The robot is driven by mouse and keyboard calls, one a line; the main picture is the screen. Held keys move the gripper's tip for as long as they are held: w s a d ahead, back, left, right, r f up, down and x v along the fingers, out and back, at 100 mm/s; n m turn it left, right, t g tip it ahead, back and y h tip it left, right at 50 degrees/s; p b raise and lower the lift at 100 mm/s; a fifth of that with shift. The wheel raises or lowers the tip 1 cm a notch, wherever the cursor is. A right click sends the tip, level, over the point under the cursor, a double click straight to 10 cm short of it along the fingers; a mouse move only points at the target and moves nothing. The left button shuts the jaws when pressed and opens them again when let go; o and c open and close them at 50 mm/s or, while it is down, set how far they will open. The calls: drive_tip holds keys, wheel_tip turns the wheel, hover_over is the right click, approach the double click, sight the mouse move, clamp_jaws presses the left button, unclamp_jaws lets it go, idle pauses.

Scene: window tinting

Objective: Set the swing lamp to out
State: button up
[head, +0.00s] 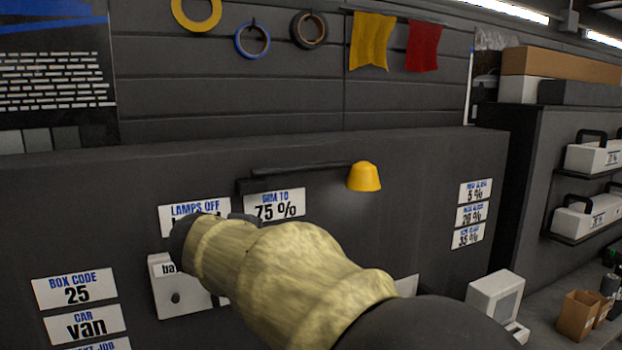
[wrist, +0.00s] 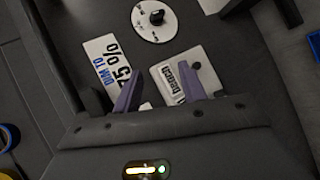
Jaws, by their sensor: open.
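The swing lamp has a yellow shade (head: 364,177) at the right end of a dark arm (head: 305,170) in the head view. The arm runs right from a dark bracket on the grey panel and looks roughly along its face. My gripper (wrist: 157,90) is open in the wrist view, its two purple fingers apart and nothing clearly held between them. In the head view my forearm hides the fingers, which point at the panel left of and below the lamp. I cannot make out the lamp shade in the wrist view.
A "DIM TO 75 %" label (head: 274,205) is under the lamp arm. A white switch plate (wrist: 183,72) and a round white dial (wrist: 155,18) lie ahead of my fingers. Tape rolls (head: 252,40) hang above. A white box (head: 495,293) stands at lower right.

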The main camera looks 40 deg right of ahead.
sight(313, 168)
drive_tip(key=s+d+r+h, duration=0.1)
drive_tip(key=d+r+h, duration=0.1)
drive_tip(key=r, duration=0.5)
drive_tip(key=d+r+t+h, duration=0.1)
drive_tip(key=d+r+h, duration=0.1)
drive_tip(key=r, duration=0.5)
drive_tip(key=shift+s+r+h, duration=0.3)
drive_tip(key=shift+s+h, duration=0.05)
drive_tip(key=shift+h, duration=0.05)
drive_tip(key=p+x, duration=0.5)
drive_tip(key=x, duration=1.2)
drive_tip(key=shift+w+d, duration=0.15)
drive_tip(key=shift+w, duration=0.05)
clamp_jaws()
